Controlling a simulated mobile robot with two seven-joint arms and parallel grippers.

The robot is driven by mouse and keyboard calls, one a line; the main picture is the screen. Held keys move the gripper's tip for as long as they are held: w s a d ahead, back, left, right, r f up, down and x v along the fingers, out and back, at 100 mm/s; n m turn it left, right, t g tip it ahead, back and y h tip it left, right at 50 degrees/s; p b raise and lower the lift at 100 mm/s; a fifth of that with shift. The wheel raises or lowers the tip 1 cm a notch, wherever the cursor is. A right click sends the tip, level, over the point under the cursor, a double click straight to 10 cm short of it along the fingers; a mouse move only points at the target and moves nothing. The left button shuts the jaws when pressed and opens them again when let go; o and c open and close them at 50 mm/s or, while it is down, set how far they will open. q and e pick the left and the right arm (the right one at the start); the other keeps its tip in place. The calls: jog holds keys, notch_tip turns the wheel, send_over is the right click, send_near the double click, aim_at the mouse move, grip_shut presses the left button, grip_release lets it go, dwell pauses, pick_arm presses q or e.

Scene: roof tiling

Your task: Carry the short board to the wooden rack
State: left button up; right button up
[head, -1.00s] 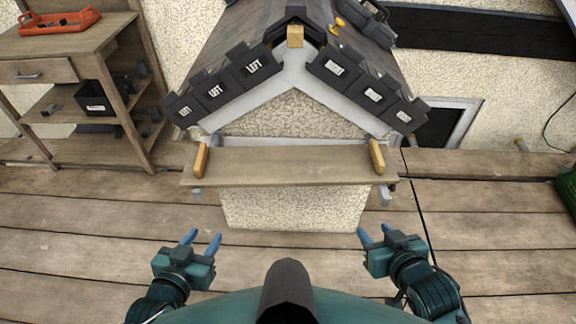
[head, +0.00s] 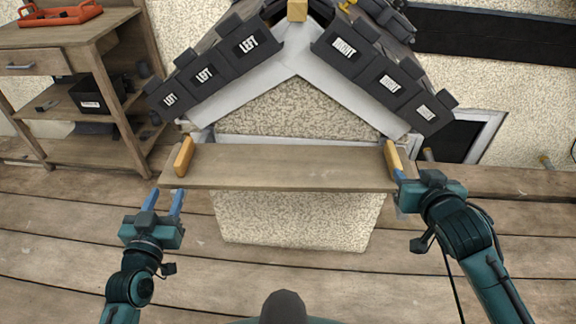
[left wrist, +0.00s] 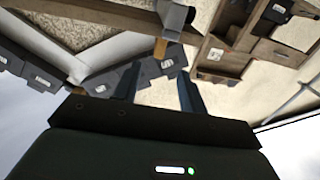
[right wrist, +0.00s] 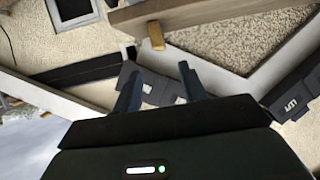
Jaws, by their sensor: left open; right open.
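The short board (head: 290,166) lies level across the front of the small model house, with an upright orange block at each end: left block (head: 184,157), right block (head: 393,157). My left gripper (head: 164,197) is open and empty, just below and left of the board's left end. My right gripper (head: 402,181) is open at the board's right end, close to the right block; contact is unclear. The board also shows in the left wrist view (left wrist: 125,17) and the right wrist view (right wrist: 200,9). The wooden rack (head: 95,45) appears to be the shelved unit at left.
The rack carries an orange tray (head: 60,14) on top and a black bin (head: 95,95) on a shelf. Dark tiles marked LEFT (head: 205,75) and RIGHT (head: 390,82) line the roof edges above the board. The plank floor (head: 240,275) in front is clear.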

aim_at(180, 156)
pick_arm(q)
jog(key=w, duration=1.2)
jog(key=shift+w+d, duration=0.25)
pick_arm(e)
jog(key=x, duration=1.2)
jog(key=shift+w+f, duration=0.15)
jog(key=shift+w, duration=0.1)
pick_arm(q)
grip_shut()
pick_arm(e)
jog(key=shift+d, duration=0.1)
grip_shut()
pick_arm(q)
jog(key=shift+r, duration=0.2)
